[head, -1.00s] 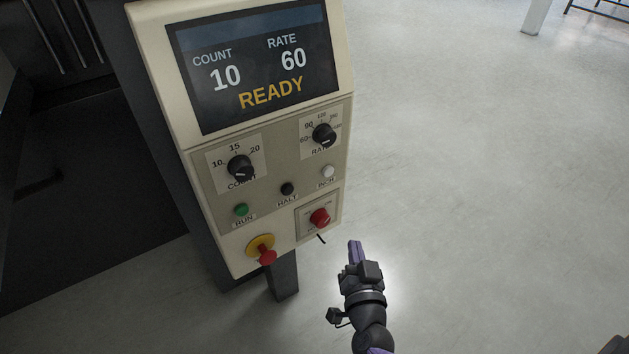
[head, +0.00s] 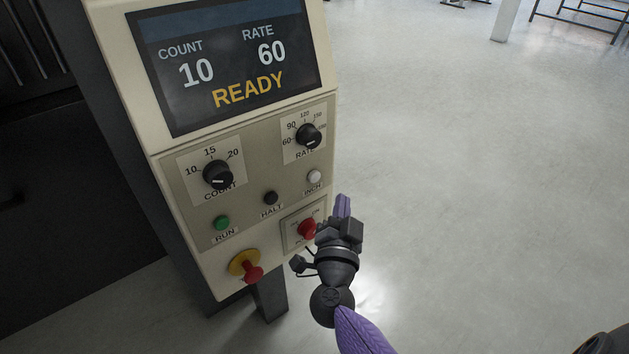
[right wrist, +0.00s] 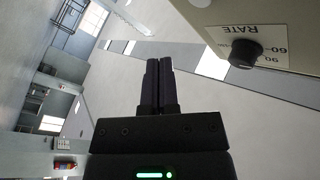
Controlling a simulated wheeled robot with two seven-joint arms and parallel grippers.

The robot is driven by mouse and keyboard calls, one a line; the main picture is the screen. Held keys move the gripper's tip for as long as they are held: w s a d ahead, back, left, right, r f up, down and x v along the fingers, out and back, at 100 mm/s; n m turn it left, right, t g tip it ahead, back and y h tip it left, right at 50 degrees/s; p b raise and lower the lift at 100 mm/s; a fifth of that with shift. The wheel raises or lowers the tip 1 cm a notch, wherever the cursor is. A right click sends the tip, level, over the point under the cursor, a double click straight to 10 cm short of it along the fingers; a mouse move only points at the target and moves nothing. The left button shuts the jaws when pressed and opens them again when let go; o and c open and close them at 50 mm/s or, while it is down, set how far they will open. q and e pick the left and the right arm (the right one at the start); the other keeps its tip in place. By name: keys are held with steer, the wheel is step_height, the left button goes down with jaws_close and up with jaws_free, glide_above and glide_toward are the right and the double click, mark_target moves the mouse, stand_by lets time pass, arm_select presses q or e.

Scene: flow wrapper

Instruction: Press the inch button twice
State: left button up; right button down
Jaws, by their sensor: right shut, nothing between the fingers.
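The white INCH button (head: 314,177) sits at the right of the cream control panel (head: 160,125), below the RATE knob (head: 309,136). My right gripper (head: 343,205) is shut and empty. In the head view its fingertips show just below and right of the INCH button; I cannot tell the gap in depth. In the right wrist view the shut fingers (right wrist: 158,65) point up the picture, with the RATE knob (right wrist: 245,53) to their upper right. A small part of a white round button (right wrist: 200,2) shows at the top edge. The screen (head: 225,65) reads COUNT 10, RATE 60, READY. My left gripper is not in view.
Close by are the black HALT button (head: 270,198), green RUN button (head: 222,222), COUNT knob (head: 217,174) and a red switch (head: 307,229), partly behind my right gripper. A red mushroom button on yellow (head: 245,264) sits lower left. Open floor lies right of the panel.

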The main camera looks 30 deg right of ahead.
mark_target(314, 177)
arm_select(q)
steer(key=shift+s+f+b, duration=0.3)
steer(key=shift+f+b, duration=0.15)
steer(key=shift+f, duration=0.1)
arm_select(e)
steer(key=w, duration=0.4)
steer(key=shift+w+a, duration=0.25)
steer(key=shift+w, duration=0.05)
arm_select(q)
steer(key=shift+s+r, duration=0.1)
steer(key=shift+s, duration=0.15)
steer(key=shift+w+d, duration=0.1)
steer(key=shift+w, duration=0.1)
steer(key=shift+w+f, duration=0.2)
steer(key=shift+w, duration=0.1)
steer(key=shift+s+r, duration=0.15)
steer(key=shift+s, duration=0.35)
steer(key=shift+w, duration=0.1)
arm_select(e)
steer(key=shift+w, duration=0.1)
